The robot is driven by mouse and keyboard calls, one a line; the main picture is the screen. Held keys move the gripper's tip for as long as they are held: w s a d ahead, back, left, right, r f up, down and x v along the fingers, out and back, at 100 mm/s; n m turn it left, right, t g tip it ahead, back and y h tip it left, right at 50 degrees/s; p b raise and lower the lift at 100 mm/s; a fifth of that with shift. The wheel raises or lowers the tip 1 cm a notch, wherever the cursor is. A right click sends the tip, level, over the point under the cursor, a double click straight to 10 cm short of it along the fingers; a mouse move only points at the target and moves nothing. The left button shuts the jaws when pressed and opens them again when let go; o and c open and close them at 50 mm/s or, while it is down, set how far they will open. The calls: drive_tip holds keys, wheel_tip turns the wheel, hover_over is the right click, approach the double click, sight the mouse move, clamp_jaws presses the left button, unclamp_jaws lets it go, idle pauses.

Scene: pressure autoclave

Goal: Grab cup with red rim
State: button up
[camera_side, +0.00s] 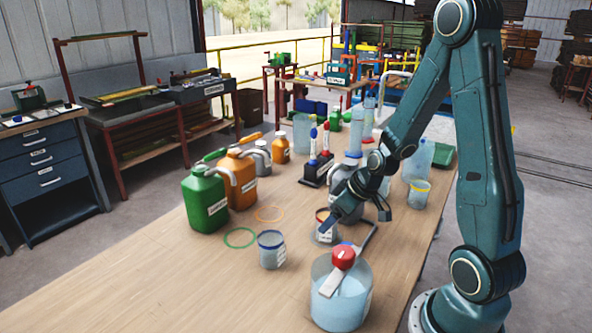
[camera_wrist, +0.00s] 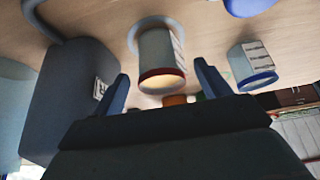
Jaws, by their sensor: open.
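The cup with a red rim (camera_side: 326,238) stands on the wooden table (camera_side: 190,270), partly hidden by my gripper in the side view. In the wrist view, the red-rimmed cup (camera_wrist: 160,52) is between my two dark fingers, with visible gaps on both sides. My gripper (camera_side: 356,219) is open and low over the table, close to this cup. My gripper in the wrist view (camera_wrist: 161,69) holds nothing.
A blue-rimmed cup (camera_side: 271,251) stands to the left; a yellow-rimmed cup (camera_side: 418,195) is to the right. A clear container with a red-knobbed lid (camera_side: 341,300) stands in front. Green (camera_side: 204,203) and orange (camera_side: 240,182) jugs stand farther left.

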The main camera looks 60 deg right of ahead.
drive_tip(key=shift+x, duration=2.2)
drive_tip(key=c, duration=1.3)
drive_tip(key=shift+o, duration=0.2)
drive_tip(key=shift+w+r, duration=0.1)
drive_tip(key=shift+r, duration=0.15)
drive_tip(key=shift+r, duration=0.45)
drive_tip(key=a, duration=0.7)
drive_tip(key=shift+a, duration=0.35)
drive_tip(key=shift+a+r, duration=0.15)
drive_tip(key=shift+r, duration=0.1)
wheel_tip(320, 180, up, 13)
